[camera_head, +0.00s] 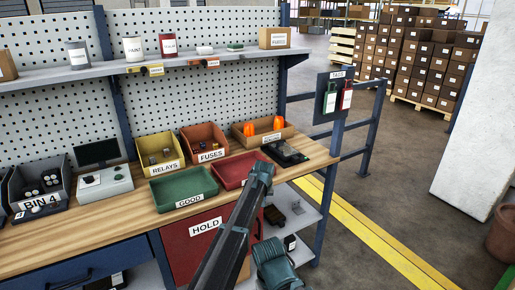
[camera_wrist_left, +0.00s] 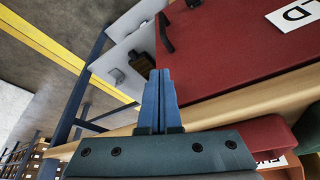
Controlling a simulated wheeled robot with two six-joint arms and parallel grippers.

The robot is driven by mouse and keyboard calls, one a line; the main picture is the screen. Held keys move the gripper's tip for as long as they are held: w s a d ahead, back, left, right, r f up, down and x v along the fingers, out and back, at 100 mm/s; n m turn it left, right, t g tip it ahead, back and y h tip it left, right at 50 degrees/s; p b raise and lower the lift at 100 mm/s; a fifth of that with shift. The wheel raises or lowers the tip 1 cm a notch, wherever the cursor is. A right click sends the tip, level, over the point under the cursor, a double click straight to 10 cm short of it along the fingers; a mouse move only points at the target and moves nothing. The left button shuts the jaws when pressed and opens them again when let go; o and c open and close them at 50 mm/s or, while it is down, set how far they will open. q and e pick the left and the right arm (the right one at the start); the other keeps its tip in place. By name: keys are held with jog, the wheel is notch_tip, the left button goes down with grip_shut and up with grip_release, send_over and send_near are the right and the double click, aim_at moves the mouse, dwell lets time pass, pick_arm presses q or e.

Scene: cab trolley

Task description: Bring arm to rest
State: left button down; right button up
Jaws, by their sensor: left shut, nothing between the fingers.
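My left gripper (camera_wrist_left: 160,74) is shut and empty in the left wrist view, its two blue fingers pressed together. It is in front of the workbench, near the red HOLD cabinet door (camera_wrist_left: 235,50) and the open lower shelves. In the head view my dark arm rises from the bottom edge, bends at an elbow in front of the bench, and a teal part of it shows below. The fingertips cannot be made out there. My right gripper is in neither view.
The wooden bench top (camera_head: 95,233) carries a green GOOD tray (camera_head: 183,191), a red tray (camera_head: 231,173), a yellow RELAYS bin (camera_head: 160,152), an orange FUSES bin (camera_head: 204,141) and a black device (camera_head: 286,152). Open floor with a yellow line (camera_head: 370,232) lies right.

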pick_arm(q)
jog(key=s+a+g, duration=0.1)
jog(key=s+a, duration=0.6)
jog(key=s, duration=0.5)
jog(key=s+a+f+g, duration=0.1)
jog(key=s+a, duration=0.6)
jog(key=s, duration=0.5)
jog(key=s+a+g, duration=0.1)
jog(key=s+a, duration=0.6)
jog(key=s, duration=0.6)
jog(key=s+d+r+m+g+y+p, duration=0.1)
jog(key=s+d+m, duration=0.3)
jog(key=d, duration=0.7)
jog(key=shift+s+r+p, duration=0.45)
jog(key=shift+s+p, duration=0.1)
jog(key=shift+s, duration=0.15)
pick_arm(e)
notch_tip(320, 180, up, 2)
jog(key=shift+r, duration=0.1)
